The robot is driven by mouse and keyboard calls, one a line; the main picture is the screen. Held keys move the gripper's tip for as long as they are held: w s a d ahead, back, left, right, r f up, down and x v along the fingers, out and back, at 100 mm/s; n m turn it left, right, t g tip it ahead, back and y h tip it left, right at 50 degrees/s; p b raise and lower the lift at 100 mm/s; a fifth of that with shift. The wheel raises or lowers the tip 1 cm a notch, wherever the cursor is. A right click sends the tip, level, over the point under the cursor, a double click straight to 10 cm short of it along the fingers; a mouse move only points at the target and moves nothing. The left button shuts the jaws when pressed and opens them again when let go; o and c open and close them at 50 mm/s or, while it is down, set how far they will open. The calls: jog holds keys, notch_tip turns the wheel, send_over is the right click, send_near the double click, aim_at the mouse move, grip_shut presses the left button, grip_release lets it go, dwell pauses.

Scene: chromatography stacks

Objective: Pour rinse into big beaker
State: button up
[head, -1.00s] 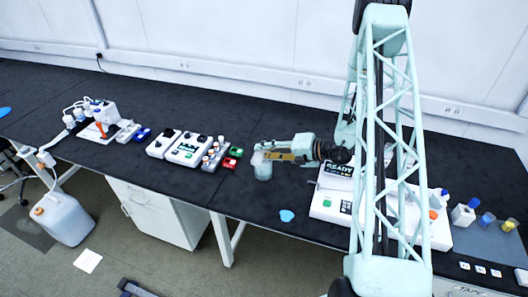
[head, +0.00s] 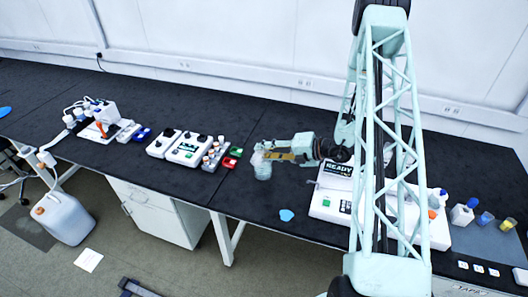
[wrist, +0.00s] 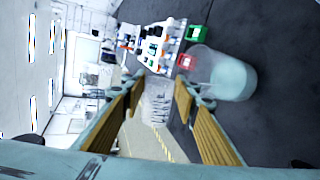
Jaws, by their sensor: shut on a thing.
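My gripper (head: 270,156) is over the bench, left of the white READY instrument. In the wrist view its fingers (wrist: 158,98) are shut on a small clear vessel (wrist: 157,103), which looks see-through and faint. I cannot tell whether it holds liquid. A larger clear beaker (wrist: 222,76) stands on the black bench beside the held vessel, and pale liquid seems to be in it. In the head view the big beaker (head: 263,171) is just below the gripper's fingertips, partly covered by them. The held vessel's exact tilt and any stream are too small to tell.
A red block (head: 229,163) and a green block (head: 236,152) lie left of the big beaker, near a rack of small bottles (head: 213,154). The READY instrument (head: 327,203) is to the right. A blue patch (head: 287,215) lies in front; the bench around it is clear.

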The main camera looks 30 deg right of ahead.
jog(key=shift+w+d+f+m+g+y+p, duration=0.1)
jog(key=shift+d+m+g+y+p, duration=0.2)
jog(key=shift+p, duration=0.35)
jog(key=shift+w+a+m+g+y+p, duration=0.1)
jog(key=shift+m+p, duration=0.3)
jog(key=shift+p, duration=0.25)
dwell(0.7)
jog(key=shift+b, duration=0.35)
jog(key=shift+s+a+r+n+t+h+b, duration=0.25)
jog(key=shift+n+t+h+b, duration=0.15)
jog(key=shift+n+b, duration=0.6)
jog(key=shift+r, duration=0.1)
jog(key=shift+b, duration=0.6)
jog(key=b, duration=0.1)
jog(key=n+b, duration=0.1)
jog(key=shift+s+a+r+t+h+b, duration=0.25)
jog(key=shift+r+t+h+b, duration=0.1)
jog(key=shift+r+t+h, duration=0.05)
jog(key=shift+s+a+r+n+b, duration=0.1)
jog(key=shift+r+n+b, duration=0.35)
jog(key=shift+b, duration=0.4)
